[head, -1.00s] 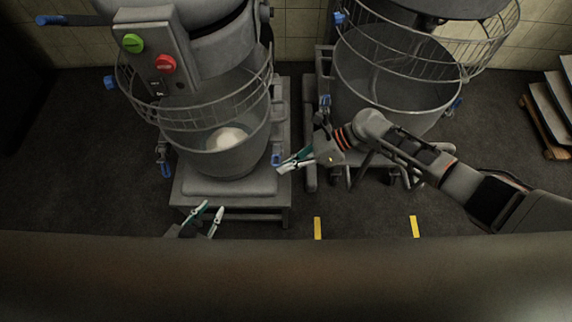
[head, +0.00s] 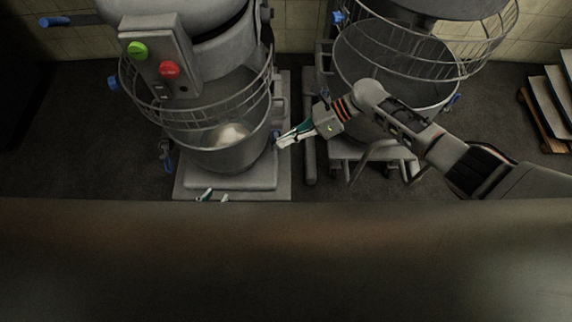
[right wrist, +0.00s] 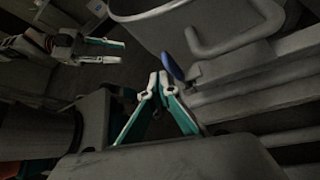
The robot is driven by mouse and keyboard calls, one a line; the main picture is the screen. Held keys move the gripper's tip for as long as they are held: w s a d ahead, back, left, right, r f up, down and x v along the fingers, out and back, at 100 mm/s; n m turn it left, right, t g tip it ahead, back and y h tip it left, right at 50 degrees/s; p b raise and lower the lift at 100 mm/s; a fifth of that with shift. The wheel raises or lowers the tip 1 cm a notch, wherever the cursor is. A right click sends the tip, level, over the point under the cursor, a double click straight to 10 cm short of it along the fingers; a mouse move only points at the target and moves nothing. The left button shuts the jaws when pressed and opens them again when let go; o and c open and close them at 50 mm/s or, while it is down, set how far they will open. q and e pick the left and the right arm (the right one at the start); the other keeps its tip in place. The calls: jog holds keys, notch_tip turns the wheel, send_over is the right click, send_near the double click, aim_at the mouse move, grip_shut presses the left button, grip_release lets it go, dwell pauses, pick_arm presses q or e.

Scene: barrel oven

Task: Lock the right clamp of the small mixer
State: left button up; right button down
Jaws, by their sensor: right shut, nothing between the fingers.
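The small mixer (head: 212,140) stands at the left in the head view, with a metal bowl and a wire guard. Its right clamp (head: 277,134) has a blue handle at the bowl's right side, mostly hidden. The blue handle also shows in the right wrist view (right wrist: 171,66), just beyond my fingertips. My right gripper (head: 281,142) is shut and empty, its tips close beside the clamp; I cannot tell if they touch it. My left gripper (head: 212,196) barely shows in the head view. In the right wrist view it (right wrist: 121,52) is open and empty.
A larger mixer bowl (head: 385,70) with a wire guard stands at the right, behind my right arm. Green and red buttons (head: 169,69) sit on the small mixer's panel. A blurred dark surface (head: 290,250) fills the bottom. Trays (head: 552,98) lie at far right.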

jog(key=shift+w+r, duration=0.3)
jog(key=shift+w, duration=0.4)
jog(key=shift+w+r, duration=0.1)
jog(key=shift+w, duration=0.05)
jog(key=shift+r, duration=0.35)
notch_tip(320, 180, up, 9)
jog(key=s, duration=0.1)
jog(key=shift+f, duration=0.2)
jog(key=shift+s+f, duration=0.1)
jog(key=shift+s, duration=0.05)
